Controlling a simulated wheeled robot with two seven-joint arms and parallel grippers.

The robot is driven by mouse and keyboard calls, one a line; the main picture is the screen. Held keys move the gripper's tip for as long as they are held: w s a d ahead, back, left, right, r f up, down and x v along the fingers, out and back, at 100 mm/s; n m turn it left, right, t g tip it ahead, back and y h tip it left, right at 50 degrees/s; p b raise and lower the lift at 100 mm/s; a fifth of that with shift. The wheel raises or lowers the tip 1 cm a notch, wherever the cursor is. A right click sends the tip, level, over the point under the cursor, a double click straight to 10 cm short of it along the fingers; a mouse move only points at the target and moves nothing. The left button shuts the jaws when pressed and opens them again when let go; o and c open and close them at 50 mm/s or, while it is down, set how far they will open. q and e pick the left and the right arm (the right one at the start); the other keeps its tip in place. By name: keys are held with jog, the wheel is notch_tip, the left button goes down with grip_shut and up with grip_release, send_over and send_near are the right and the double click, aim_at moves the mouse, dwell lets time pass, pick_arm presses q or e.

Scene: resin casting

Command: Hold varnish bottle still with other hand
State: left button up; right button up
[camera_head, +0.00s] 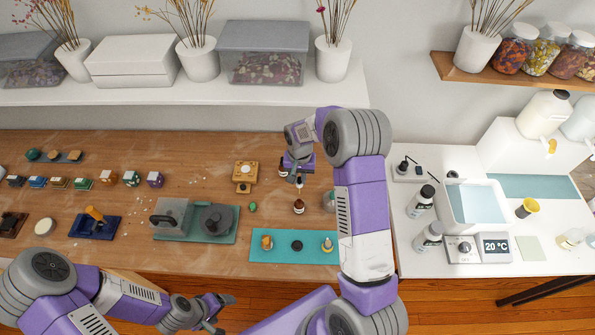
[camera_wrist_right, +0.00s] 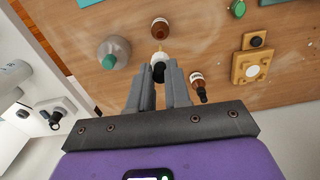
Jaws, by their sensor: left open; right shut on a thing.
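A brown bottle (camera_head: 299,207) with a pale label, likely the varnish bottle, stands on the wooden bench behind the teal mat. It also shows in the wrist view (camera_wrist_right: 160,28), just beyond the fingertips. My right gripper (camera_head: 299,180) is shut on a small black-topped piece with a pale tip (camera_wrist_right: 158,70), which looks like a dropper cap. Whether its tip touches the bottle I cannot tell. A second brown bottle with a black dropper top (camera_wrist_right: 198,86) stands beside the right fingers. My left gripper (camera_head: 222,312) is open and empty at the bench's front edge, away from the bottle.
A clear round vessel with a green top (camera_wrist_right: 112,52) stands near the bottle, partly behind my right arm in the head view. The teal mat (camera_head: 270,252) holds small pieces in front. A wooden fixture (camera_head: 246,184) and grey-green press (camera_head: 188,238) stand to the left.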

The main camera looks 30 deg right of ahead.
aim_at(299, 183)
jog(key=shift+f+b, duration=1.9)
jog(key=shift+f, duration=0.25)
jog(key=shift+f, duration=0.1)
jog(key=shift+f+b, duration=0.3)
jog(key=shift+b, duration=0.2)
jog(key=shift+f+b, duration=2.3)
jog(key=shift+f, duration=0.6)
